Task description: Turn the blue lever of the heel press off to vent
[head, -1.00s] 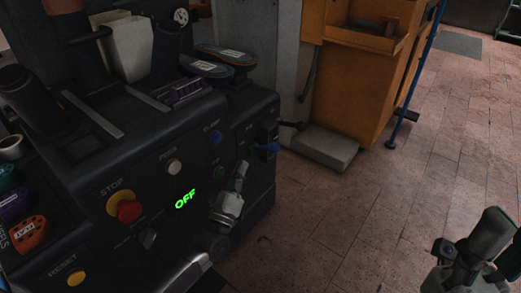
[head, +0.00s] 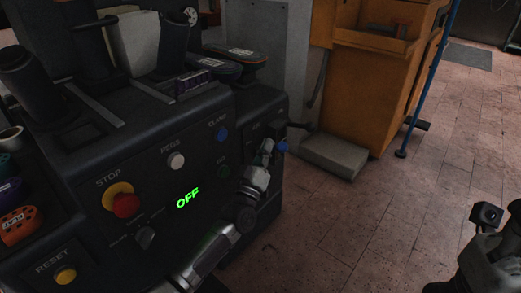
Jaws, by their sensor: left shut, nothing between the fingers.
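The heel press (head: 150,140) is a dark machine filling the left of the head view. Its blue lever (head: 281,147) sticks out on the right side of its front. My left gripper (head: 267,148) is shut and empty, with its fingertips just left of the lever. I cannot tell whether they touch it. The gripper and wrist cover part of the panel around the lever, and the lever's label is not readable. A green OFF display (head: 188,197) is lit on the panel. Part of my right arm shows at the lower right; its fingers are out of the picture.
The panel carries a red stop button (head: 126,205), a yellow reset button (head: 66,275), a white pegs button (head: 176,161) and a blue clamp button (head: 222,134). A grey block (head: 335,157) and an orange cabinet (head: 365,100) stand behind right.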

